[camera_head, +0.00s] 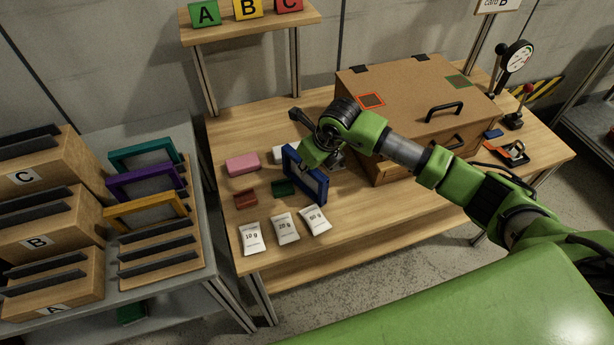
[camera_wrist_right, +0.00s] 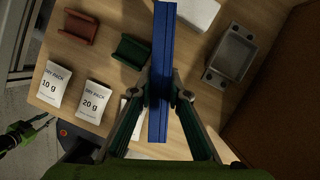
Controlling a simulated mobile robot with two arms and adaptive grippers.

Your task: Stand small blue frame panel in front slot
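The small blue frame panel (camera_head: 312,180) is upright in my right gripper (camera_head: 312,160), over the wooden workbench near its left part. In the right wrist view the right gripper (camera_wrist_right: 161,92) has its fingers on both sides of the blue panel (camera_wrist_right: 161,50), which shows edge-on. A slotted wooden rack (camera_head: 192,267) on the left grey table has teal (camera_head: 143,153), purple (camera_head: 146,182) and yellow (camera_head: 147,211) frames in its rear slots. Its front slots are empty. A green gripper-like part, apparently my left gripper (camera_wrist_right: 42,122), shows small in the right wrist view.
Stepped racks marked A, B and C (camera_head: 37,242) stand left of the slotted rack. Red (camera_head: 245,199) and green (camera_head: 283,188) holders, a pink block (camera_head: 242,163) and white packs (camera_head: 285,228) lie on the workbench (camera_head: 370,216). A large brown box (camera_head: 415,90) stands behind right.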

